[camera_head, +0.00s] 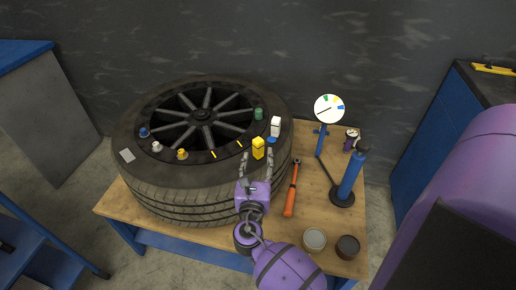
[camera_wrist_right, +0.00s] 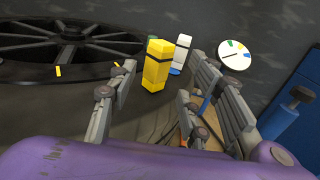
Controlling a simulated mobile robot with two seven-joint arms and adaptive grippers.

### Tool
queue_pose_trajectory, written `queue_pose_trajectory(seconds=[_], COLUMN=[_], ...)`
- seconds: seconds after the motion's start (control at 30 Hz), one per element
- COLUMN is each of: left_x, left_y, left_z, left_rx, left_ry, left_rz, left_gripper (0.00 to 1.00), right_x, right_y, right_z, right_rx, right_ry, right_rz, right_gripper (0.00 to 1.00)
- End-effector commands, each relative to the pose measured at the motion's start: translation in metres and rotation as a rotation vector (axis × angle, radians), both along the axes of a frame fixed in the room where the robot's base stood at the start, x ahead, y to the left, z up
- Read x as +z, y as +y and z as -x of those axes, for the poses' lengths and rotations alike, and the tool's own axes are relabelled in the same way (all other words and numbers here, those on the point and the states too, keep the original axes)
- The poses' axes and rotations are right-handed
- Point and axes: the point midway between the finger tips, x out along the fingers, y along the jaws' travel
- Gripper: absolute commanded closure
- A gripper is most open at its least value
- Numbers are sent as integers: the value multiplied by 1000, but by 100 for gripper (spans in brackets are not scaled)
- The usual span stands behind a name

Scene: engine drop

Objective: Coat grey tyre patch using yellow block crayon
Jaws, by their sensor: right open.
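The yellow block crayon (camera_head: 258,148) stands upright on the tyre (camera_head: 150,175) near its right edge. In the right wrist view the yellow block crayon (camera_wrist_right: 158,66) is just beyond the fingertips. My right gripper (camera_head: 257,157) is open, with its fingers pointing at the crayon; in the wrist view the right gripper (camera_wrist_right: 158,80) shows nothing held between its fingers. The grey patch (camera_head: 127,156) lies flat on the tyre's left side. My left gripper is not in view.
A white block (camera_head: 276,127) stands close behind the crayon. Several small coloured knobs sit round the wheel. An orange-handled tool (camera_head: 291,190), a blue pump (camera_head: 349,178) with a round gauge (camera_head: 328,108), and two tins (camera_head: 314,239) are on the wooden table (camera_head: 112,205).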

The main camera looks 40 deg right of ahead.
Motion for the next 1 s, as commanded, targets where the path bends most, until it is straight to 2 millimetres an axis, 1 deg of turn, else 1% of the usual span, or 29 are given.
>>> queue_pose_trajectory(seconds=[0.03,0.17,0.33,0.43,0.53,0.73,0.77,1.0], left_x=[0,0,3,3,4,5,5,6], left_y=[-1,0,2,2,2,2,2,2], left_z=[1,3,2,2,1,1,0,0], left_rx=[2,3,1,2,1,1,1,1], left_ry=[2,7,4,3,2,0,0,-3], left_rz=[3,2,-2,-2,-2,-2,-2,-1], left_gripper=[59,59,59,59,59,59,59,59], right_x=[2,3,7,4,3,3,3,3], right_y=[-4,-13,-30,-39,-43,-43,-43,-43], right_z=[-6,-17,-36,-45,-49,-50,-50,-50], right_rx=[1,2,1,2,2,2,2,2], right_ry=[-4,-5,-5,-4,-3,-3,-3,-3], right_rz=[0,-2,-3,-5,-7,-8,-8,-8], right_gripper=[55,55,55,55,55,55,56,88])
